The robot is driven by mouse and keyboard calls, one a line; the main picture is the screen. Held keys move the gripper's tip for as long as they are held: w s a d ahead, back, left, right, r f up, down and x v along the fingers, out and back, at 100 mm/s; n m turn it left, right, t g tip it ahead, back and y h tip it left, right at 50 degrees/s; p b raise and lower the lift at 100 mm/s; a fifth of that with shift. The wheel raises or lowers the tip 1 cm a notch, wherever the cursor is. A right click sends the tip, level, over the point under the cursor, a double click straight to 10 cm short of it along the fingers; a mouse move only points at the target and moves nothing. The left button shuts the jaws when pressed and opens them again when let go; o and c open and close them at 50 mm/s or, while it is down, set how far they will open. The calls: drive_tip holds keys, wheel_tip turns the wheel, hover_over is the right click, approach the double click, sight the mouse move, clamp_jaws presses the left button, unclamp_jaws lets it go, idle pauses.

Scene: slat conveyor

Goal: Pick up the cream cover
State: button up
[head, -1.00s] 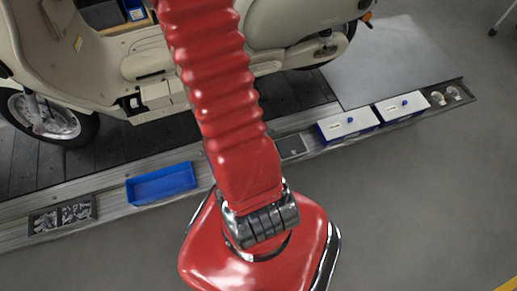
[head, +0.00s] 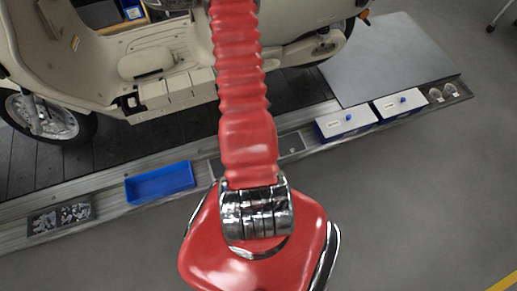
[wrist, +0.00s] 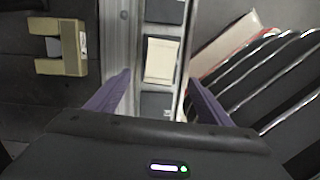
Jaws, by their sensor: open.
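In the wrist view, a flat cream rectangular piece (wrist: 160,61), which looks like the cream cover, lies in a dark compartment of the grey rail. My gripper (wrist: 159,78) is open, with purple fingers on either side of this piece in the picture. They appear above it, and I see no contact. A cream notched block (wrist: 65,48) sits on the dark slats to the left.
The cream scooter (head: 155,62) stands on the dark slats. Along the rail are a blue tray (head: 160,183), a dark tray of parts (head: 60,217) and two white-topped boxes (head: 346,122). Chrome bars (wrist: 275,75) lie right of the rail in the wrist view. Grey floor in front is clear.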

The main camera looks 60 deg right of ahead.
drive_tip(key=shift+f, duration=0.15)
drive_tip(key=shift+s+d+f, duration=0.15)
drive_tip(key=shift+f, duration=1.2)
drive_tip(key=shift+s+d+f, duration=0.1)
drive_tip(key=shift+s+f, duration=0.1)
drive_tip(key=shift+f, duration=1.2)
drive_tip(key=shift+s+d+f, duration=0.15)
drive_tip(key=shift+f, duration=1.2)
drive_tip(key=shift+s+d+f, duration=0.1)
drive_tip(key=shift+s+f, duration=0.1)
drive_tip(key=shift+f, duration=1.1)
drive_tip(key=shift+s+d+f, duration=0.1)
drive_tip(key=shift+s+f, duration=0.05)
drive_tip(key=shift+f, duration=1.15)
drive_tip(key=shift+c, duration=0.2)
drive_tip(key=c, duration=1.1)
drive_tip(key=shift+r, duration=0.1)
drive_tip(key=shift+r, duration=4.95)
